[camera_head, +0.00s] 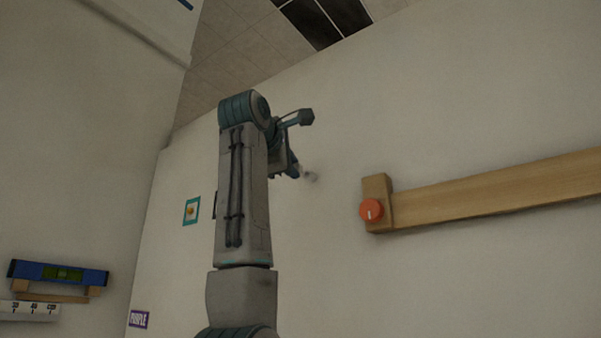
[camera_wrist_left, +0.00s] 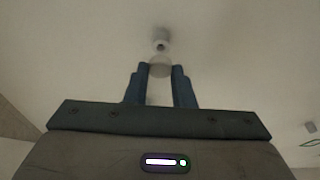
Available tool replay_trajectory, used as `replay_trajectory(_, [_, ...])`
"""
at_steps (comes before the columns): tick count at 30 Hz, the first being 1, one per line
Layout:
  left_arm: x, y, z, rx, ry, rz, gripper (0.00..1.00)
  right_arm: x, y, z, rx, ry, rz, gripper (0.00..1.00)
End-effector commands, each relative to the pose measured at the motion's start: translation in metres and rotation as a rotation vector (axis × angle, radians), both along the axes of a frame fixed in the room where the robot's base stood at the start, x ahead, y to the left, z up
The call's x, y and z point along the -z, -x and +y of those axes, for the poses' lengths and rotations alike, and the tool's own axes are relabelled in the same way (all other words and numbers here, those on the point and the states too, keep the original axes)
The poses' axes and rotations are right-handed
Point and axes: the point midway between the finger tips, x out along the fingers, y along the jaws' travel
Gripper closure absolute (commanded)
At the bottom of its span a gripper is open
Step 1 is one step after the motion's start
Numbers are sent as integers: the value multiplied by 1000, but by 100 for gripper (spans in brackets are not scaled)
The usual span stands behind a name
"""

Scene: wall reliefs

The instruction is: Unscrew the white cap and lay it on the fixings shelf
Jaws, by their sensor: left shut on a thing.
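My left gripper (camera_head: 298,172) is raised in front of the pale wall in the head view. In the left wrist view its two blue fingers (camera_wrist_left: 160,72) are shut on the white cap (camera_wrist_left: 160,67), a pale round piece at the fingertips. A small grey-white fitting (camera_wrist_left: 160,40) on the wall shows just beyond the cap. I cannot tell whether the cap still touches it. In the head view the fitting and cap are only a small pale blur beside the fingertips. No shelf can be surely named as the fixings shelf. My right gripper is not in view.
At lower left, a blue level (camera_head: 58,273) rests on wooden supports above a white labelled strip (camera_head: 28,311). A teal-framed picture (camera_head: 191,211) hangs left of my arm.

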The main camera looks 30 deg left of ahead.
Motion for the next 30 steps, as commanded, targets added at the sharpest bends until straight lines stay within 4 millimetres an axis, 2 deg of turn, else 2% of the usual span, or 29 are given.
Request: replay_trajectory(30, [0, 26, 2, 0, 0, 0, 94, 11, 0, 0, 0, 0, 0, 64])
